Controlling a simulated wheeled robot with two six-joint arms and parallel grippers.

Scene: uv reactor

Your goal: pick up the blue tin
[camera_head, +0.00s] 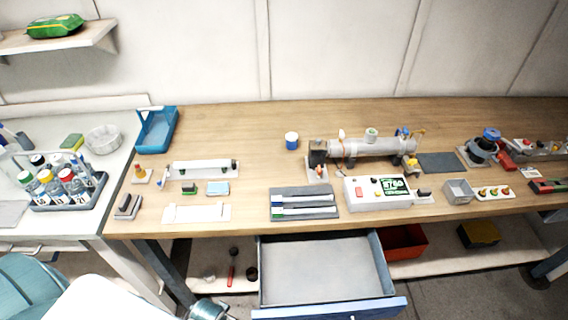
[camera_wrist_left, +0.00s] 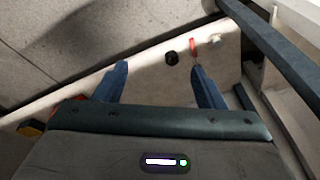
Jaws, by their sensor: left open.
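The blue tin (camera_head: 291,140) appears to be the small round can with a blue band and a white top. It stands upright on the wooden bench, left of the grey tube apparatus. It does not show in the left wrist view. My left gripper (camera_wrist_left: 160,83) is open and empty in the left wrist view, its two blue fingers spread apart above the lower shelf and floor. It is low in front of the bench, well away from the tin. In the head view, parts of my left arm show at the bottom left. My right gripper is not in view.
An open drawer (camera_head: 325,272) juts out from the bench front. The tube apparatus (camera_head: 372,147) stands right of the tin. A blue caddy (camera_head: 157,130) stands at the back left. A pen tray (camera_head: 304,203) lies in front. The bench around the tin is clear.

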